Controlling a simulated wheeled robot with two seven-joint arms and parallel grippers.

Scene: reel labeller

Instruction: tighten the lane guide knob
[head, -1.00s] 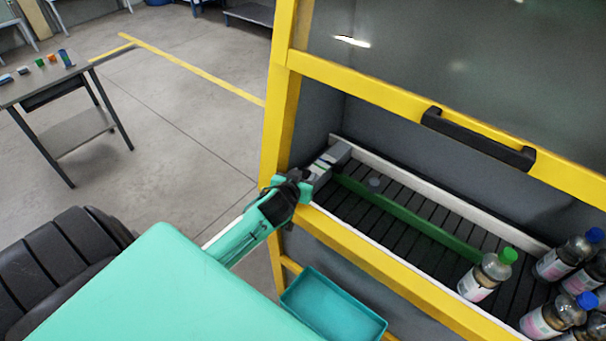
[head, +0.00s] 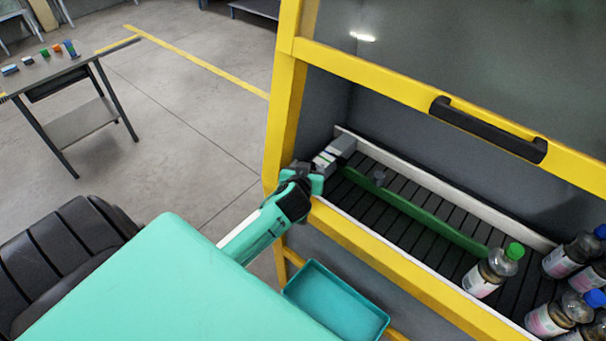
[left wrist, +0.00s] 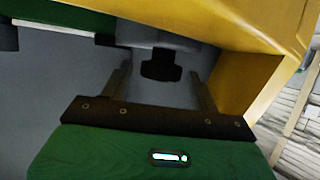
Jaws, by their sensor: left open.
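The green lane guide (head: 420,215) runs lengthwise along the dark slatted conveyor inside the yellow-framed machine. A grey block (head: 340,149) sits at its near-left end, by the frame post. In the left wrist view a black knob (left wrist: 160,66) hangs under a grey fitting, between my two fingers and apart from both. My left gripper (head: 318,172) is at the frame opening beside the grey block; the left wrist view (left wrist: 162,88) shows its fingers spread, with nothing held. In the head view I cannot make out the knob behind the gripper. My right gripper is not in view.
A yellow post (head: 286,100) stands close beside my left gripper. Several bottles stand at the right of the conveyor, one green-capped (head: 493,270) by the guide's end. A raised door with a black handle (head: 488,130) is above. A teal tray (head: 300,291) hangs below.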

